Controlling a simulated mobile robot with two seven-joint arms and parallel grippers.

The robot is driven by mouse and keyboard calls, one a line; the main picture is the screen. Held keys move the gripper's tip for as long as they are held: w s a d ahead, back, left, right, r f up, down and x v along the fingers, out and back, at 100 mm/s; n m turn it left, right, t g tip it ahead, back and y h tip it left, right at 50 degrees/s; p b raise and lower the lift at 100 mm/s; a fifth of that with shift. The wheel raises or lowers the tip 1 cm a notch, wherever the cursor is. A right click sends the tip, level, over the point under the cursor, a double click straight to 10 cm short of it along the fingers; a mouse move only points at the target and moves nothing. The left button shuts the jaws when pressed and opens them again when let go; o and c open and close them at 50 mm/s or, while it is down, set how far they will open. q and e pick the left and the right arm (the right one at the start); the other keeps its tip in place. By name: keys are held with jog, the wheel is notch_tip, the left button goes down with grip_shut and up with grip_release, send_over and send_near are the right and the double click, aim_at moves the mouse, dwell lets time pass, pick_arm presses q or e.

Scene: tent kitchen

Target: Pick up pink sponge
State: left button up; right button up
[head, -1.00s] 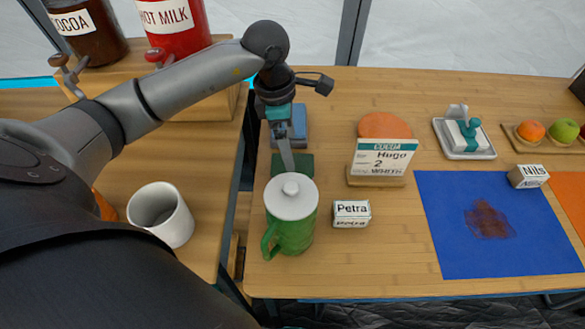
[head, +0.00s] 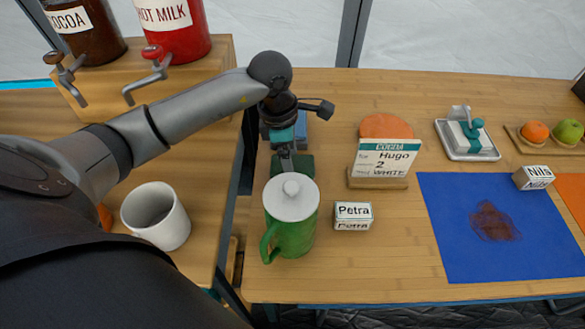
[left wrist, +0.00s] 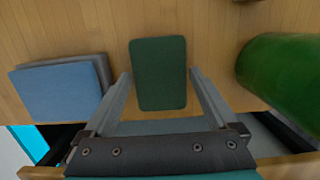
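No pink sponge can be made out in either view. A dark green sponge-like block (head: 306,166) lies on the wooden counter behind the green pitcher (head: 290,225). In the left wrist view the green block (left wrist: 158,72) lies flat between the fingers of my left gripper (left wrist: 159,76), which are open with a gap on each side. In the head view my left gripper (head: 288,163) points down at the block. A blue block on a grey one (left wrist: 60,88) lies to the left in the wrist view. My right gripper is not in view.
The pitcher stands close in front of the gripper. A Petra box (head: 353,216), a Hugo card (head: 385,160) before an orange-pink disc (head: 386,125), and a blue mat (head: 465,258) are to the right. A white mug (head: 160,222) stands on the left table.

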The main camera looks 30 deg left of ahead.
pick_arm(q)
jog(key=c, duration=1)
jog(key=shift+r, duration=0.8)
jog(key=shift+r+p, duration=2.8)
jog(key=shift+r, duration=6.4)
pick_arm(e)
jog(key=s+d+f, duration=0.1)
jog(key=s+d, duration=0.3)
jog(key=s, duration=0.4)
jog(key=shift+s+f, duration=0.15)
